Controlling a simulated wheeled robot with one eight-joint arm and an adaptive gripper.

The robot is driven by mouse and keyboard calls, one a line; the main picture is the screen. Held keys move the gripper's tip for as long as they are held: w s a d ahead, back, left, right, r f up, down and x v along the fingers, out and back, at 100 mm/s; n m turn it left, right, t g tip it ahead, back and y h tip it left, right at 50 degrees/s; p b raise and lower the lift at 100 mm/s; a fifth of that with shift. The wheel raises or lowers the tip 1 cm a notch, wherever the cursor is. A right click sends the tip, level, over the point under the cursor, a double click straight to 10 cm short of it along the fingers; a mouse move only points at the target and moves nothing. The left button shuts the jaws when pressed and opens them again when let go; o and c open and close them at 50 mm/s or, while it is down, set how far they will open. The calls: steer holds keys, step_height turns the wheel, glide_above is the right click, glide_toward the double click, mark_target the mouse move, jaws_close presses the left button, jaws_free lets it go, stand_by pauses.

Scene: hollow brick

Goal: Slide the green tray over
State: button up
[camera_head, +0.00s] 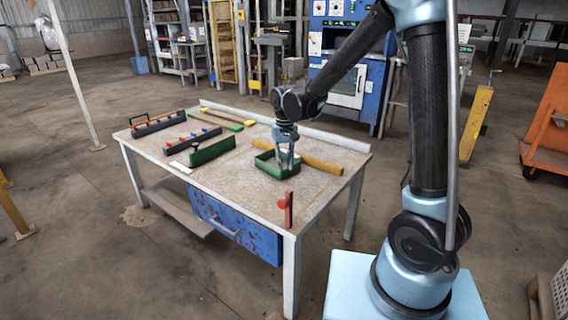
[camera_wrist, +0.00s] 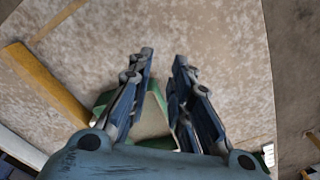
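The green tray (camera_head: 268,169) is a low, shallow box on the worktable, right of the table's middle. In the wrist view its green rim (camera_wrist: 104,99) shows partly between and behind my fingers, and much of it is hidden by them. My gripper (camera_head: 285,165) points down at the tray, with its fingers over or inside it. In the wrist view my gripper (camera_wrist: 164,58) has its two fingers apart with a gap between the tips. I see nothing pinched there. I cannot tell whether a finger touches a tray wall.
A yellow bar (camera_head: 318,163) lies close behind the tray. A green upright plate (camera_head: 212,150) stands to its left, with dark racks (camera_head: 157,123) farther left. A red upright piece (camera_head: 286,208) is at the front right edge. The tabletop (camera_head: 235,180) in front of the tray is clear.

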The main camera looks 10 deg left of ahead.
steer(key=s+d+r+m, duration=0.15)
steer(key=d+r, duration=0.25)
steer(key=d, duration=0.8)
steer(key=s+d+r+m, duration=0.15)
steer(key=d+r, duration=0.25)
steer(key=d, duration=0.8)
steer(key=s+d+f+m+t, duration=0.1)
steer(key=s+d+f, duration=0.1)
steer(key=s+d, duration=0.6)
steer(key=s+d+f+t, duration=0.1)
steer(key=s+d+f, duration=0.2)
steer(key=s+d, duration=0.5)
steer(key=shift+d+f+m, duration=0.15)
steer(key=shift+d+m, duration=0.25)
steer(key=shift+d, duration=0.3)
